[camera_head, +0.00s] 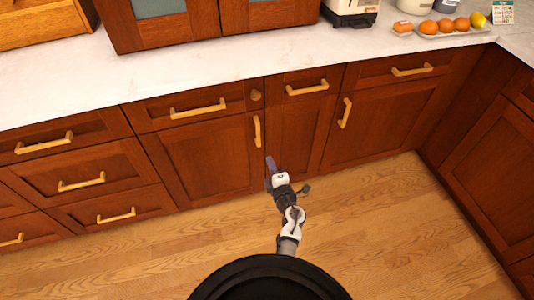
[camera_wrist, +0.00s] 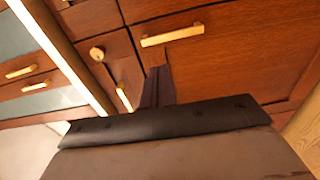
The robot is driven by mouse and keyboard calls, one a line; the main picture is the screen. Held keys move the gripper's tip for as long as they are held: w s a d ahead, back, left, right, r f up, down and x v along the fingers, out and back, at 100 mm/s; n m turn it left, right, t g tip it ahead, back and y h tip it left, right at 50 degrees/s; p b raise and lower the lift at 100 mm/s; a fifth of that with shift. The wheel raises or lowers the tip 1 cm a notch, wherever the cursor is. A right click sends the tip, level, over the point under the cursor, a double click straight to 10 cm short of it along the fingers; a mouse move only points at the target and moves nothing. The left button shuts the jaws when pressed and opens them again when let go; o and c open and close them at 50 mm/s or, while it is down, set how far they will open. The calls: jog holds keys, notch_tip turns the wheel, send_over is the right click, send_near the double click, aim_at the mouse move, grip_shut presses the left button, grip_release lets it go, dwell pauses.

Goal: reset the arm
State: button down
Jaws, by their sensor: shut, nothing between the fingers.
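My gripper (camera_head: 271,163) is in the middle of the head view, in front of the lower wooden cabinets. Its dark fingers point toward the cabinet fronts. In the wrist view the fingers (camera_wrist: 158,86) are together, with nothing between them. My arm extends up from the bottom of the head view over the wooden floor. Whether the fingertips touch a cabinet front cannot be told.
A door handle (camera_head: 257,131) and a round knob (camera_head: 255,95) are close beyond my gripper. The white countertop (camera_head: 200,68) runs above the cabinets. A tray of orange and yellow fruit (camera_head: 445,26) stands at the back right. The floor (camera_head: 400,230) is clear.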

jog(key=shift+s+d, duration=0.15)
jog(key=shift+s, duration=0.4)
